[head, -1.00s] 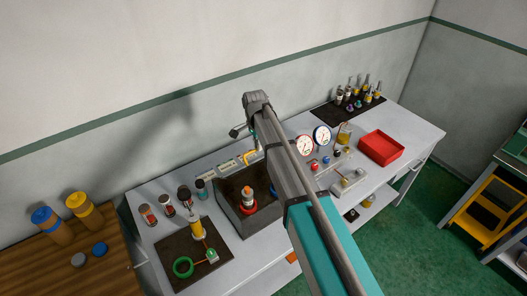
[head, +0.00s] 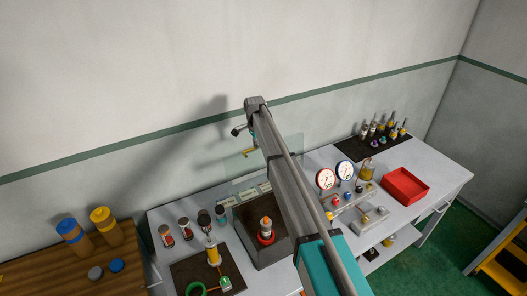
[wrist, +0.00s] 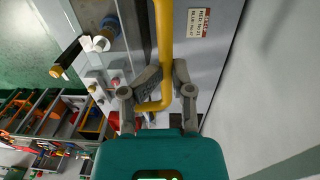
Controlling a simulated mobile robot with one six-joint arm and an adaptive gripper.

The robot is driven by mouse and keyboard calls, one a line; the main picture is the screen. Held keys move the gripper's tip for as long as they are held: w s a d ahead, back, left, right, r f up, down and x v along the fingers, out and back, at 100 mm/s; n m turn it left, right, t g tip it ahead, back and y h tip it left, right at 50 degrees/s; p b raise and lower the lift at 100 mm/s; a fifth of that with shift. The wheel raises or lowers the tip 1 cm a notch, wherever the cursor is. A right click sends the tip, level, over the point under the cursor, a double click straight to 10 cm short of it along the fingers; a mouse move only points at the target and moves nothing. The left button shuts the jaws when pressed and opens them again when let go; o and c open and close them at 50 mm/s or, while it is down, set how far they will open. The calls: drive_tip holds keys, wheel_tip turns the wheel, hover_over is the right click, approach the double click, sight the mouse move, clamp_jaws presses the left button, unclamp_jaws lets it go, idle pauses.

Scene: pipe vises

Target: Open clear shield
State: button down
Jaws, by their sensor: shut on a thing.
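The clear shield (head: 235,165) is a see-through panel standing raised above the back of a grey box in the head view. Its yellow handle (head: 249,153) is near its upper edge. The wrist view shows the handle as a bent yellow bar (wrist: 165,35) running down between my fingers. My gripper (wrist: 160,92) is shut on this bar. In the head view my arm hides part of the shield and most of my gripper. The grey box (head: 277,252) has an open, dark inside with a red-based orange and white part (head: 266,231) in it.
Two dial gauges (head: 325,178) and a red tray (head: 405,186) stand to the right on the bench. The wall (head: 180,80) is close behind. Open air lies above the bench.

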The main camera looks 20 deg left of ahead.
drive_tip(key=shift+a+f, duration=0.4)
drive_tip(key=shift+a, duration=0.1)
drive_tip(key=c, duration=0.7)
unclamp_jaws()
drive_tip(key=shift+w, duration=0.1)
drive_tip(key=shift+w+a+f, duration=0.15)
drive_tip(key=shift+w+f, duration=0.15)
drive_tip(key=shift+r, duration=0.1)
